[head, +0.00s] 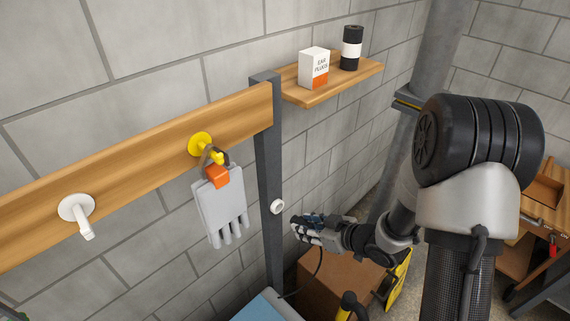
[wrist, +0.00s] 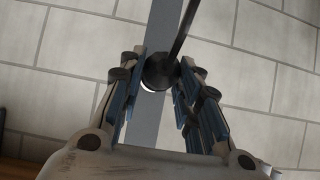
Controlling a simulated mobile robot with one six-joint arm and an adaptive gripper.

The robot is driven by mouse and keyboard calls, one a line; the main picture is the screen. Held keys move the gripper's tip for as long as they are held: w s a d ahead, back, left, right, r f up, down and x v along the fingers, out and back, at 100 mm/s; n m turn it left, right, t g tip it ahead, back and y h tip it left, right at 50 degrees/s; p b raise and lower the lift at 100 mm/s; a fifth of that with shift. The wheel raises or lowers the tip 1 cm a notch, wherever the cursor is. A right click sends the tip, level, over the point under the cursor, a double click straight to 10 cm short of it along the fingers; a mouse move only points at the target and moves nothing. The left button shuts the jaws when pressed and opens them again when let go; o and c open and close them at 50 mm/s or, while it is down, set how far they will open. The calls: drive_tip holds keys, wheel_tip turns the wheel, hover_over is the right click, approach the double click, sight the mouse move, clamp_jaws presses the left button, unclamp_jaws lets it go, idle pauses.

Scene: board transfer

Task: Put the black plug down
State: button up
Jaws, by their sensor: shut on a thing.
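My gripper (head: 303,226) is at the right of the grey post, its fingers toward the white round socket (head: 277,207) on that post. In the wrist view the fingers are closed around the black plug (wrist: 158,72), a dark round body at the fingertips. Its black cord (wrist: 182,32) runs up and to the right there. In the head view the cord (head: 319,264) hangs below my gripper, and the plug itself is hard to make out. A sliver of the white socket (wrist: 148,88) shows behind the plug; whether they touch I cannot tell.
The grey post (head: 270,150) carries a wooden rail (head: 130,150) with a white hook (head: 76,210) and a yellow hook (head: 201,143) holding a grey glove (head: 220,205). A shelf (head: 340,80) holds an ear plugs box (head: 314,68) and a black canister (head: 351,48). A cardboard box (head: 335,285) stands below.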

drive_tip(key=shift+r, duration=0.1)
drive_tip(key=shift+w+d+r+h, duration=0.1)
drive_tip(key=shift+w+r+h, duration=0.1)
drive_tip(key=shift+w+h, duration=0.1)
drive_tip(key=d+r+m+t+h, duration=0.3)
drive_tip(key=d+r+m+h, duration=0.2)
drive_tip(key=d+m+h, duration=0.2)
drive_tip(key=shift+w+d+m, duration=0.15)
drive_tip(key=shift+d+m, duration=0.15)
drive_tip(key=shift+m, duration=0.7)
